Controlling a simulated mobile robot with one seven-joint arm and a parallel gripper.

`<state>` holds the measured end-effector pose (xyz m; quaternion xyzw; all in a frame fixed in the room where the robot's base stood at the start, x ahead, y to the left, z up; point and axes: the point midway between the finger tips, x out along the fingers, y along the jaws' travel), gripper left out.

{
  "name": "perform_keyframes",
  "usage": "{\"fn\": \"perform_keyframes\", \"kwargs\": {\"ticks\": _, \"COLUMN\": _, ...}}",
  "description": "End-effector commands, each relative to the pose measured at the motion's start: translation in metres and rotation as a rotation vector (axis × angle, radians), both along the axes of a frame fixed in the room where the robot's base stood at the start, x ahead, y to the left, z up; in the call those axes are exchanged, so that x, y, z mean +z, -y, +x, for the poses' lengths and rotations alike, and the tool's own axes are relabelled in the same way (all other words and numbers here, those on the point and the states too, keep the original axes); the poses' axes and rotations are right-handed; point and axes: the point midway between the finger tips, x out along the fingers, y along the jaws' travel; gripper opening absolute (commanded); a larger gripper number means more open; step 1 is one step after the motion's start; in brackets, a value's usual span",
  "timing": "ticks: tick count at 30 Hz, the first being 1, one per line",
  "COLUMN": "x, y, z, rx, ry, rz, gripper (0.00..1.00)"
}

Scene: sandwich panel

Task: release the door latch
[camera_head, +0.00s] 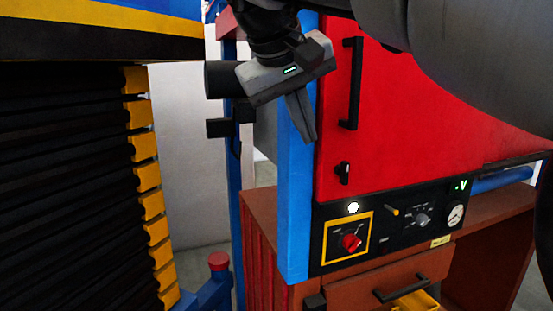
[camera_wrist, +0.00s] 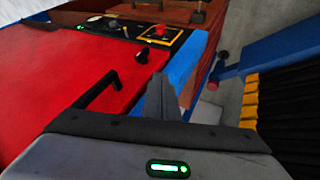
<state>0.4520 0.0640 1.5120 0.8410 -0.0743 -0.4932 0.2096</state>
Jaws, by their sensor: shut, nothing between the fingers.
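The door (camera_head: 395,130) is a red panel and looks closed. A small black latch (camera_head: 343,172) sits at its lower left, above the control panel. The latch also shows in the wrist view (camera_wrist: 143,56). A long black handle (camera_head: 352,85) stands upright on the door above the latch. My gripper (camera_head: 311,140) is shut and empty, pointing down in front of the blue post, left of the handle and above the latch's height. In the wrist view its fingers (camera_wrist: 161,84) end over the blue post, apart from the latch.
The blue post (camera_head: 297,190) borders the door on the left. The control panel (camera_head: 385,228) below carries a red knob (camera_head: 351,242), a white light and a gauge. A drawer (camera_head: 390,283) is underneath. A black ribbed stack with yellow edges (camera_head: 150,205) stands at left.

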Motion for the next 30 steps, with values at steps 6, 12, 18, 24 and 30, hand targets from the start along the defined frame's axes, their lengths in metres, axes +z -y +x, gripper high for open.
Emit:
{"fn": "perform_keyframes", "kwargs": {"ticks": 6, "x": -0.004, "y": 0.002, "z": 0.002, "rx": 0.0, "ry": -0.001, "rz": 0.0, "gripper": 0.0}}
{"fn": "perform_keyframes", "kwargs": {"ticks": 12, "x": -0.029, "y": 0.012, "z": 0.016, "rx": -0.001, "ry": -0.004, "rz": -0.002, "gripper": 0.0}}
{"fn": "perform_keyframes", "kwargs": {"ticks": 18, "x": -0.064, "y": 0.026, "z": 0.038, "rx": 0.0, "ry": -0.004, "rz": 0.0, "gripper": 0.0}}
{"fn": "perform_keyframes", "kwargs": {"ticks": 24, "x": -0.079, "y": 0.048, "z": 0.055, "rx": -0.004, "ry": 0.0, "rz": 0.002, "gripper": 0.0}}
{"fn": "perform_keyframes", "kwargs": {"ticks": 30, "x": -0.08, "y": 0.067, "z": 0.061, "rx": -0.001, "ry": 0.0, "rz": 0.002, "gripper": 0.0}}
